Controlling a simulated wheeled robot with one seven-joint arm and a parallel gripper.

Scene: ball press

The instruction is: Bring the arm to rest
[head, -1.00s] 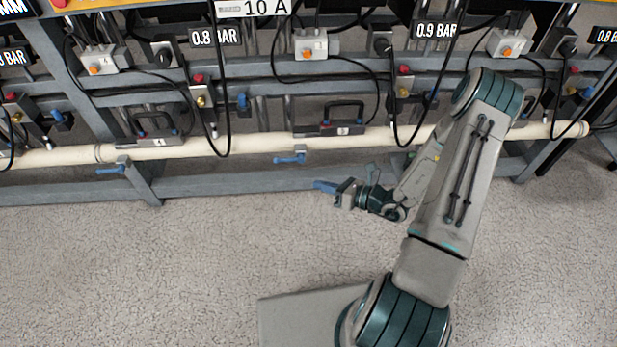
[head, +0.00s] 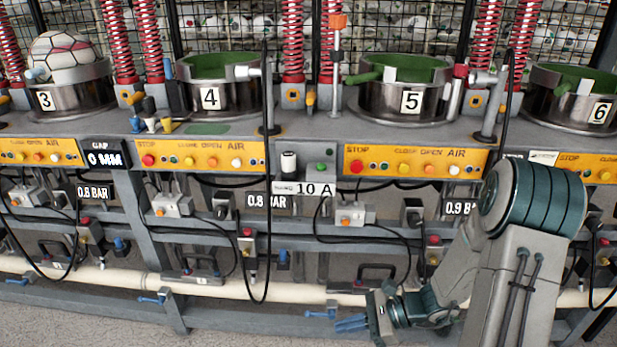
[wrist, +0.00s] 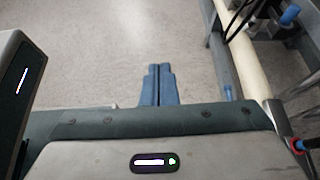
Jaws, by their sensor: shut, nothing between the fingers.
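My gripper (head: 350,323) is in the lower middle of the head view, in front of the lower frame of the press bench. Its blue fingers point left. In the wrist view my gripper (wrist: 157,80) shows its two blue fingers side by side and touching, with nothing between them. Bare floor lies beyond the fingertips. My arm is folded at the right of the head view and hides part of the bench there.
The press bench (head: 310,137) spans the head view, with numbered metal moulds, such as mould 4 (head: 224,97) and mould 5 (head: 405,100). A ball (head: 64,55) sits in mould 3. A cream pipe (head: 230,290) runs along the bench's lower frame. Hoses hang in front.

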